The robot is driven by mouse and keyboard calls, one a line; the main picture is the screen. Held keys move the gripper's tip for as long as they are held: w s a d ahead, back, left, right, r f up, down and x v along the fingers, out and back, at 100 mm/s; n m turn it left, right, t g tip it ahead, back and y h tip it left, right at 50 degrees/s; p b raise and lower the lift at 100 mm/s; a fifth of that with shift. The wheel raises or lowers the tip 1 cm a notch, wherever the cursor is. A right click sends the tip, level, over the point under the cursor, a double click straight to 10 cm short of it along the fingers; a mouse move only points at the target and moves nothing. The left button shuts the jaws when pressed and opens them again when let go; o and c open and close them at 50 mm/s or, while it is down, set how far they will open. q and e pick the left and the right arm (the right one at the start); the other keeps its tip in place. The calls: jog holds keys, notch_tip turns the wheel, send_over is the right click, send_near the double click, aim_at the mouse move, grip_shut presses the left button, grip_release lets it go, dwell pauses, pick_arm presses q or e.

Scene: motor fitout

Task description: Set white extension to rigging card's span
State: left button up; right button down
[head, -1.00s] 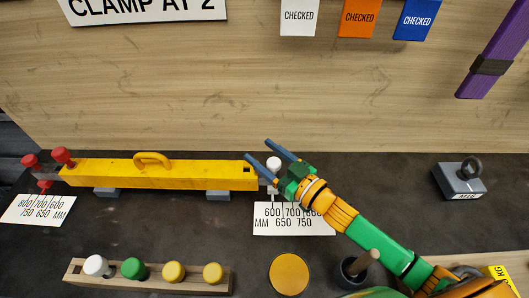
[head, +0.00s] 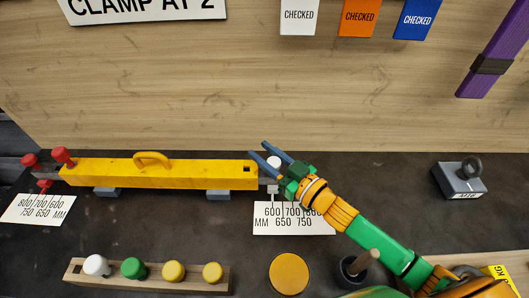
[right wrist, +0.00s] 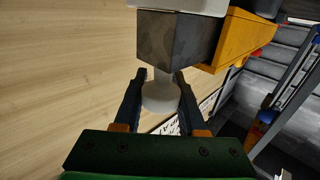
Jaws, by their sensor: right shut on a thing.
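The yellow spreader beam (head: 160,174) lies on grey blocks along the dark bench. At its right end a short grey extension carries a white knob (head: 274,162); the knob also shows in the right wrist view (right wrist: 160,96) under a grey block. My right gripper (head: 264,151) is shut on the white knob; in the right wrist view its fingers flank it. A white scale card (head: 292,220), marked 600 to 800 mm, lies below the extension and is partly covered by my arm. A sign (head: 146,8) reading "CLAMP AT 2" is cut off at the top. My left gripper is not in view.
Red knobs (head: 63,155) and another scale card (head: 38,209) are at the beam's left end. A rack (head: 150,284) of coloured pegs, an orange disc (head: 289,273) and a dark cup (head: 351,271) stand in front. A grey weight (head: 460,183) stands at right.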

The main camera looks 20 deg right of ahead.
dwell(0.8)
jog(key=d, duration=0.2)
jog(key=s+d, duration=0.1)
jog(key=d, duration=0.1)
jog(key=shift+s+d+f, duration=0.1)
jog(key=shift+s+d, duration=0.1)
jog(key=shift+d, duration=0.2)
jog(key=shift+c, duration=2.4)
grip_release()
jog(key=shift+s, duration=0.1)
jog(key=v, duration=0.7)
